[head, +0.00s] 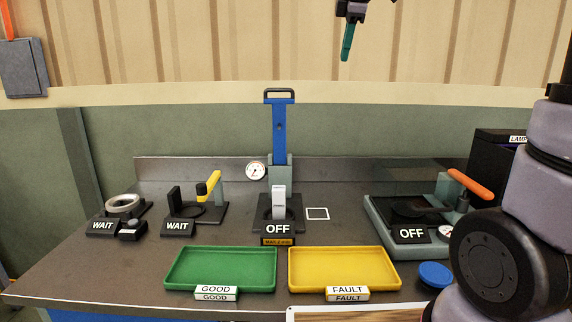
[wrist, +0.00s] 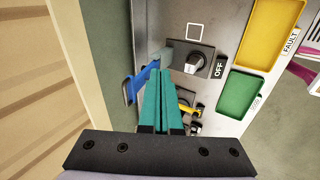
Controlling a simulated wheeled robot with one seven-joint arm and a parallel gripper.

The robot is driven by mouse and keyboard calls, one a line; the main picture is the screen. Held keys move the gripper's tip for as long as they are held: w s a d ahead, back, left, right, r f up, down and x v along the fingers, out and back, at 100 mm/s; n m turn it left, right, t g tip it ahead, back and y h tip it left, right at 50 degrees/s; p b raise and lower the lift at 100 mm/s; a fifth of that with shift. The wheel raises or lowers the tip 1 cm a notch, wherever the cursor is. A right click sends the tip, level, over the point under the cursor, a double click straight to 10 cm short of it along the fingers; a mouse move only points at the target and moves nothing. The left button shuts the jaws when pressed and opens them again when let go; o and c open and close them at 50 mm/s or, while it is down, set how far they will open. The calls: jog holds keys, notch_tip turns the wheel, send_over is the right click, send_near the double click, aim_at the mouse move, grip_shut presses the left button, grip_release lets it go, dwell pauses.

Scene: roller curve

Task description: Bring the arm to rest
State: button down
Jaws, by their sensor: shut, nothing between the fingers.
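My gripper (head: 346,45) shows at the top of the head view, high above the bench against the wall panel. Its teal fingers are together and hold nothing. In the wrist view my gripper (wrist: 162,75) points down over the bench, with the fingers closed side by side. Part of my arm (head: 535,180) fills the right of the head view. The fingertips are apart from everything on the bench.
The bench (head: 90,265) bears a blue lever press (head: 279,130) marked OFF, a green GOOD tray (head: 220,268), a yellow FAULT tray (head: 343,268), two WAIT stations at left and an orange-handled device (head: 470,183) at right. Both trays look empty. Space around my gripper is free.

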jog(key=s+d+f+m, duration=0.3)
jog(key=s+m, duration=0.4)
jog(key=s+d+f+m+y, duration=0.1)
jog(key=s+d+f+m, duration=0.2)
jog(key=s+m, duration=0.4)
jog(key=s+d+f+m+t, duration=0.1)
jog(key=s+d+f+m, duration=0.3)
jog(key=s+m, duration=0.3)
jog(key=shift+s+f+m, duration=0.3)
jog(key=shift+f, duration=0.35)
